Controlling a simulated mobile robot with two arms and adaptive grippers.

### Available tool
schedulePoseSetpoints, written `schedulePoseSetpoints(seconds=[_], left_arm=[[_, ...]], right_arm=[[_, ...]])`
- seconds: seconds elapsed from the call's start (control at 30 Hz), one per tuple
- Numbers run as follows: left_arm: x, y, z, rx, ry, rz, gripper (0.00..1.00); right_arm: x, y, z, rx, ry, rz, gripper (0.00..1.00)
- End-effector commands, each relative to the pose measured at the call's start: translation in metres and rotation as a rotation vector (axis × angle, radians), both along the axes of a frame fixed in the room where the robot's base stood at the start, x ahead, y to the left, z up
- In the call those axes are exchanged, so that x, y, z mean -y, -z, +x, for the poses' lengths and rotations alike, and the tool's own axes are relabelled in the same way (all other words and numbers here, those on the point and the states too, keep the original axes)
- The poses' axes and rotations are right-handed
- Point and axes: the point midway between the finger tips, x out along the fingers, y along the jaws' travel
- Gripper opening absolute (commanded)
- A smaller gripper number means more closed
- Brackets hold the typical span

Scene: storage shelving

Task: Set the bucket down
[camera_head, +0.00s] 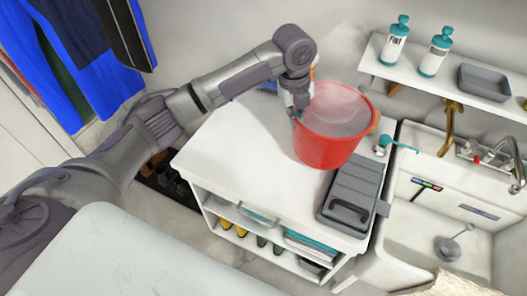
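A red bucket (326,143) with a greyish inside is at the back right of the white cabinet top (240,145). It looks upright. I cannot tell whether its base touches the top. My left gripper (297,112) is at the bucket's left rim, pointing down from the wrist. Its fingertips are small and partly hidden against the rim, so their closure is unclear. My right gripper is not in view.
A sink (440,225) is at the right. A wall shelf (440,78) holds two bottles and a grey tray (484,82). The cabinet top's left and front parts are clear. Blue clothes (85,65) hang at the left.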

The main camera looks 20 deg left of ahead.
Motion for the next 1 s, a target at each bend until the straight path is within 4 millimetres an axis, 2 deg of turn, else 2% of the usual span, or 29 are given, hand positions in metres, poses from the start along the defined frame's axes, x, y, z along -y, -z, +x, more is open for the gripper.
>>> schedulePoseSetpoints(seconds=[0.3,0.5,0.67,0.9,1.0], left_arm=[[-0.065,0.037,-0.023,-0.002,0.0,0.004,0.0],[-0.097,0.059,-0.035,-0.001,0.003,0.002,0.0],[-0.106,0.067,-0.038,0.0,0.005,0.0,0.0],[-0.106,0.099,-0.038,0.0,0.004,0.0,0.0],[-0.106,0.106,-0.038,0.002,0.005,0.0,0.0]], right_arm=[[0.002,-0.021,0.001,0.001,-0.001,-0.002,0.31],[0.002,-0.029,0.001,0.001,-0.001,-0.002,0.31],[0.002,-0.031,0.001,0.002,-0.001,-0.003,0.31],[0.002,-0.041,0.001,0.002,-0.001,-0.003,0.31],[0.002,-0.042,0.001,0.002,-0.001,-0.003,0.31]])
